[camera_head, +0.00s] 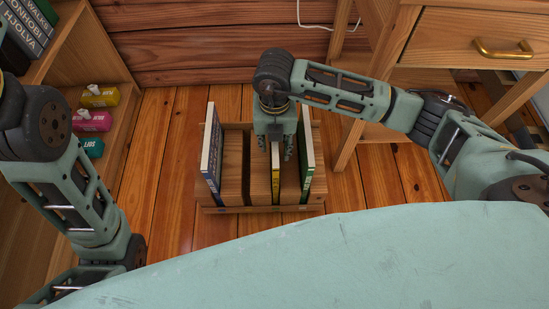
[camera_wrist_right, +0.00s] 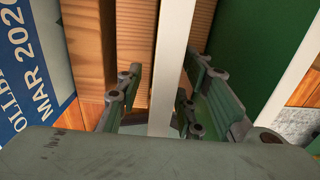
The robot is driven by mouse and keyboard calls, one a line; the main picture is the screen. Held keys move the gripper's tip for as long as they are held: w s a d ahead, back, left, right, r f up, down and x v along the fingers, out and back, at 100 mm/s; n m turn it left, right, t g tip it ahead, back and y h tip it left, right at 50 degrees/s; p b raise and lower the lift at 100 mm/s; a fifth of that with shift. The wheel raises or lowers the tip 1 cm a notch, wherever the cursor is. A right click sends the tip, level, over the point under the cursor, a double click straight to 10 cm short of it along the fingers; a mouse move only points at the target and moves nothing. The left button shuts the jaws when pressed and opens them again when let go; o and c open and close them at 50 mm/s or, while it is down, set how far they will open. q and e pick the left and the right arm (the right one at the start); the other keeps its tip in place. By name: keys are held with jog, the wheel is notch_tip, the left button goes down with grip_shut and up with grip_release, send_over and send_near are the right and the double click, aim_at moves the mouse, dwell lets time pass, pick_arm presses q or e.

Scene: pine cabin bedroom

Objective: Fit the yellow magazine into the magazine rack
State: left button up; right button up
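The wooden magazine rack (camera_head: 240,209) stands on the floor in the middle of the head view. The yellow magazine (camera_head: 276,186) stands upright between its dividers, right of centre, its yellow front edge showing. Its upper part is hidden by my right gripper (camera_head: 275,148). In the right wrist view the magazine's pale edge (camera_wrist_right: 172,70) runs between the two fingers of my right gripper (camera_wrist_right: 165,95). The fingers are apart, with a visible gap on the left side of the magazine. My left arm is at the left edge; its gripper is out of view.
A blue-and-white magazine (camera_head: 212,155) stands in the rack's left end and a green one (camera_head: 306,160) in its right end. A shelf with books and tissue packs (camera_head: 96,121) is at left, a wooden desk (camera_head: 470,40) at right. A pale green surface (camera_head: 320,260) fills the front.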

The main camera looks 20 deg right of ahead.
grip_shut()
dwell(0.7)
